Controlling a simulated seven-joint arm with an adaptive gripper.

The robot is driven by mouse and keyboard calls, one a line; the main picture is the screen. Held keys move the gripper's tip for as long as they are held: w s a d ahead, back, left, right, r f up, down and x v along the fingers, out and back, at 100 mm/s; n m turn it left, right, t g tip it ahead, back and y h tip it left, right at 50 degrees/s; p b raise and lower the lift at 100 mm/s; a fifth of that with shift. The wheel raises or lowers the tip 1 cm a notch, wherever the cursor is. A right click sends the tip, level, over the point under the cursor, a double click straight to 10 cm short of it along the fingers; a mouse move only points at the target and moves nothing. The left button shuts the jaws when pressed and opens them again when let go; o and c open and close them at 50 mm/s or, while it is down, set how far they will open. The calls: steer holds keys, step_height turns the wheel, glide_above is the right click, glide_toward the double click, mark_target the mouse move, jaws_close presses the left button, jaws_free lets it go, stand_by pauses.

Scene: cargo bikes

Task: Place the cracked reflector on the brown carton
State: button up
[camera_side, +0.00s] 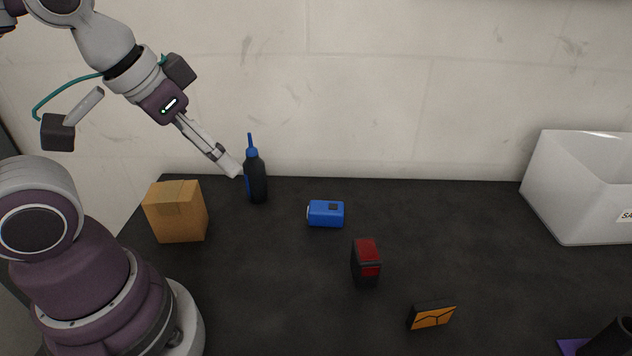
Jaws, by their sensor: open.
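The cracked reflector (432,316) is an orange plate with dark crack lines and a dark body. It stands on the dark table at the front, right of centre. The brown carton (176,213) is a closed, taped box at the left of the table, beside my arm's base. My gripper (232,170) is open and empty at the back left. It is above and to the right of the carton, far from the reflector. Its fingertips appear close to the dark bottle; I cannot tell whether they touch it.
A dark bottle with a blue nozzle (256,178) stands at the back left. A blue device (326,214) and a red-fronted black light (366,262) lie between it and the reflector. A white bin (568,190) stands at the right. A black cylinder (612,338) is at the front right corner.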

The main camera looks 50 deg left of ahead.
steer(key=n+t+h, duration=0.5)
steer(key=n+h, duration=0.4)
steer(key=n, duration=0.9)
glide_above(412, 311)
step_height(412, 311, down, 8)
steer(key=f+n+t, duration=0.1)
steer(key=f+n, duration=0.2)
steer(key=s+a+f+n+t, duration=0.1)
steer(key=f+n+t, duration=0.1)
steer(key=f+n, duration=0.2)
steer(key=s+f+n+t+h, duration=0.1)
steer(key=f+n, duration=0.2)
steer(key=n, duration=0.1)
steer(key=shift+a+f, duration=0.2)
steer(key=shift+f, duration=0.15)
steer(key=shift+f+x, duration=0.25)
steer(key=shift+x, duration=0.85)
steer(key=x, duration=0.5)
steer(key=shift+w+d+r, duration=0.1)
steer(key=shift+w+d, duration=0.05)
steer(key=shift+w, duration=0.05)
